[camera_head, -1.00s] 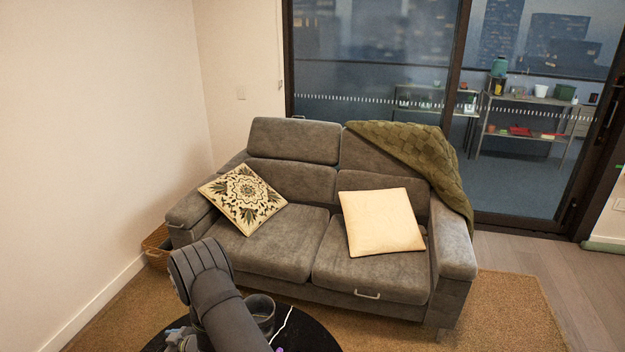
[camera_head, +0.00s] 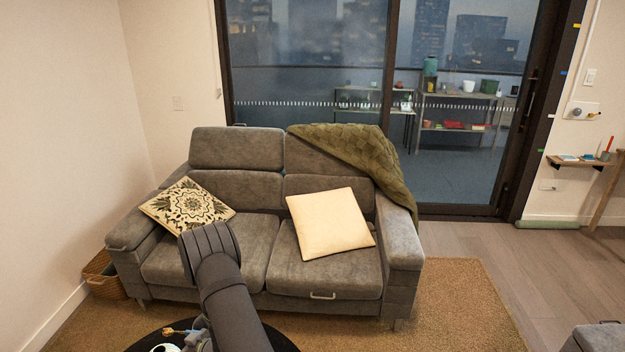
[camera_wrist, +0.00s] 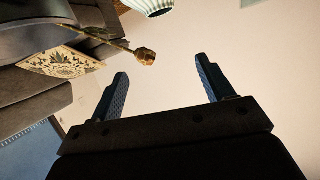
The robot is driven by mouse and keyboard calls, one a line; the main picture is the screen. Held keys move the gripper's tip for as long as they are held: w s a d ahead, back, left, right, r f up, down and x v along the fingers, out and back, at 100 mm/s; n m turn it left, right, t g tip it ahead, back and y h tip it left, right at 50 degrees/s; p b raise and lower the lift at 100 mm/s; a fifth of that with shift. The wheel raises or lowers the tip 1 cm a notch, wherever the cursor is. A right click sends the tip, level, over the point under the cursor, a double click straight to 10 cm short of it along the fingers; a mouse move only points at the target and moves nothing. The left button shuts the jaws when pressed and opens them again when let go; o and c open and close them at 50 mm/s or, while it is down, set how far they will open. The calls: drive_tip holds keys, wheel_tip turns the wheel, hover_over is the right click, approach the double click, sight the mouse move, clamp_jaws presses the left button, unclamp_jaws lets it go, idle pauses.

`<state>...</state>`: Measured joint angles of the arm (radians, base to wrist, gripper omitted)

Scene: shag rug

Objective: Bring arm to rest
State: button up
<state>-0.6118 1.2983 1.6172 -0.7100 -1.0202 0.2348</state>
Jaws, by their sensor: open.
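My gripper (camera_wrist: 161,66) shows in the wrist view with its two blue fingers spread apart. Nothing is between the fingers, and a plain pale wall fills the space behind them. In the head view my dark arm rises from the bottom edge in front of the sofa (camera_head: 160,265). My fingers cannot be made out in the head view.
A dark round table (camera_head: 285,343) lies below my arm, with small items partly hidden. The sofa holds a patterned cushion (camera_head: 187,206), a cream cushion (camera_head: 330,222) and a green throw (camera_head: 365,160). A wicker basket (camera_head: 104,278) stands left. A dried flower (camera_wrist: 145,56) shows in the wrist view.

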drive_tip(key=w+d+r+m+t+h, duration=0.2)
drive_tip(key=w+d+m+t+h, duration=0.1)
drive_tip(key=d, duration=0.9)
drive_tip(key=w+d+r+m+t+h, duration=0.3)
drive_tip(key=d+m, duration=0.2)
drive_tip(key=d, duration=0.8)
drive_tip(key=w+d+r+m+t+h, duration=0.2)
drive_tip(key=d+m, duration=0.3)
drive_tip(key=d, duration=0.8)
drive_tip(key=shift+w+d+r+t+h, duration=0.2)
drive_tip(key=shift+w+r+t+h, duration=0.2)
drive_tip(key=shift+w+r, duration=0.3)
